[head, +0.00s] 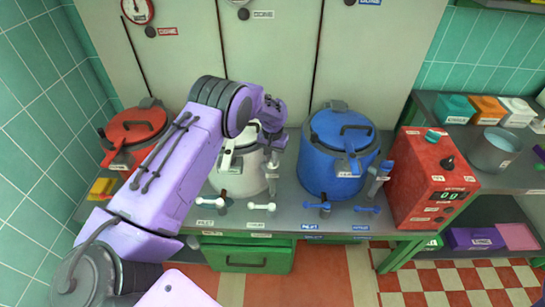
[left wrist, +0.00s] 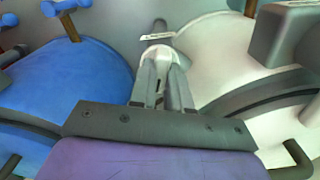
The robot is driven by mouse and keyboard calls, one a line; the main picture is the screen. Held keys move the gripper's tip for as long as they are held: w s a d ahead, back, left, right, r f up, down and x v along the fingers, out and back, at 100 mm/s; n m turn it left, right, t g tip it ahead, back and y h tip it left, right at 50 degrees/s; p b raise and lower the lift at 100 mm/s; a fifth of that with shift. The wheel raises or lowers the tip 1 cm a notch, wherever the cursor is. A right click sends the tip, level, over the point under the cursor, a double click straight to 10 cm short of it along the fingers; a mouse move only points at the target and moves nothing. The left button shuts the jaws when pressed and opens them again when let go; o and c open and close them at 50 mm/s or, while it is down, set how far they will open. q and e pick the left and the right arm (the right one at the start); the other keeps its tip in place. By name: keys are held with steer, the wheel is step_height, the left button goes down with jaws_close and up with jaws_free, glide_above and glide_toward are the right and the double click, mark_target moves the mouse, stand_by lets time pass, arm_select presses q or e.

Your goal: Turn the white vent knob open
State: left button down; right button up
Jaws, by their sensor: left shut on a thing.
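The white kettle (head: 240,178) stands on the counter between the red kettle (head: 135,130) and the blue kettle (head: 338,150). My left gripper (head: 273,145) reaches over its right side from above. In the left wrist view, the gripper (left wrist: 162,75) has its fingers closed around a pale rounded piece, the white vent knob (left wrist: 166,53), beside the white kettle (left wrist: 225,50). In the head view, the gripper and arm cover the knob and part of the white lid. How far the knob is turned cannot be told. My right gripper is not in view.
White taps (head: 262,208) and blue taps (head: 318,207) line the counter's front edge. A red control box (head: 425,180) stands at the right. Tall pale panels (head: 265,55) rise behind the kettles.

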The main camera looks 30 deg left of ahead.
arm_select(q)
steer(key=shift+n, duration=2)
steer(key=c, duration=1.1)
jaws_free()
step_height(320, 180, up, 10)
steer(key=shift+r+b, duration=0.25)
steer(key=shift+b, duration=0.9)
